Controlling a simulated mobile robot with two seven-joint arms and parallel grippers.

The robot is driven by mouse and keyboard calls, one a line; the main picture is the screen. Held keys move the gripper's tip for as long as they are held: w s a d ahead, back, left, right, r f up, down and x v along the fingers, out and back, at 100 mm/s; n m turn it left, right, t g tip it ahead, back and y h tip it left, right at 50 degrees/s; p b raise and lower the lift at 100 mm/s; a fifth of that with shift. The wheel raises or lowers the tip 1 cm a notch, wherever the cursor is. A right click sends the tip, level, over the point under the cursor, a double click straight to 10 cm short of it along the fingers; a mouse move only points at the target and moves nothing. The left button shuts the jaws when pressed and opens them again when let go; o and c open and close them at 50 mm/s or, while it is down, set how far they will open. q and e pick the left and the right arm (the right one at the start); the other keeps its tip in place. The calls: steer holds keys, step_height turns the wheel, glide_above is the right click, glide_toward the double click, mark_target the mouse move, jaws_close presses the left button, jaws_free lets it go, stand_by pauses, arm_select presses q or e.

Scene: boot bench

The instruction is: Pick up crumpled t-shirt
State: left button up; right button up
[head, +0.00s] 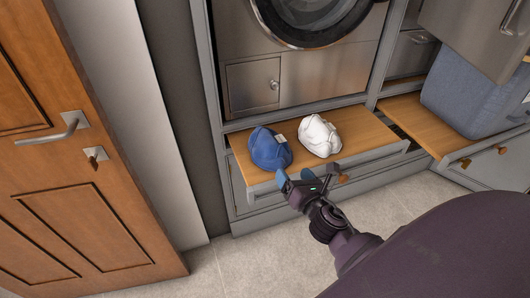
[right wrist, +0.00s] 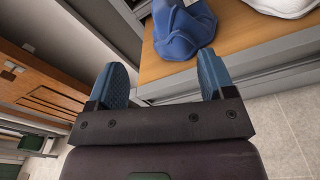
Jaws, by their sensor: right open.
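A crumpled blue cloth (head: 270,148) with a small pale tag lies on the wooden top of a pulled-out drawer. A crumpled white cloth (head: 319,136) lies just to its right. I cannot tell for sure which one is the t-shirt. My right gripper (head: 306,178) is open and empty at the drawer's front edge, nearer to me than both cloths. In the right wrist view the blue cloth (right wrist: 184,30) is just beyond the open fingers (right wrist: 165,82), apart from them. The white cloth (right wrist: 284,6) is cut off at the upper right. My left gripper is out of view.
The drawer (head: 368,134) is open below a front-loading machine (head: 300,60). A second open drawer (head: 412,118) with a blue-grey basket (head: 468,97) stands at the right. A wooden door (head: 75,190) is at the left. Tiled floor (head: 255,262) is clear in front.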

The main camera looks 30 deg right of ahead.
mark_target(278, 156)
steer(key=w+n, duration=0.2)
steer(key=w+d+f+n+b, duration=0.1)
steer(key=w+n, duration=0.1)
steer(key=w, duration=0.1)
steer(key=w+n+t, duration=0.1)
steer(key=w+n, duration=0.1)
steer(key=w, duration=0.1)
steer(key=shift+d+f+b, duration=0.25)
steer(key=shift+d+b, duration=0.1)
steer(key=shift+w+d+f, duration=0.15)
steer(key=shift+w, duration=0.3)
steer(key=w, duration=0.3)
steer(key=shift+d+f+b, duration=0.35)
steer(key=shift+d+b, duration=0.05)
steer(key=shift+w, duration=0.4)
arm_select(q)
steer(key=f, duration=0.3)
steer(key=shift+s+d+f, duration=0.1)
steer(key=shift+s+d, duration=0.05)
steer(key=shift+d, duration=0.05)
arm_select(e)
steer(key=shift+w+d+r, duration=0.1)
steer(key=shift+w, duration=0.1)
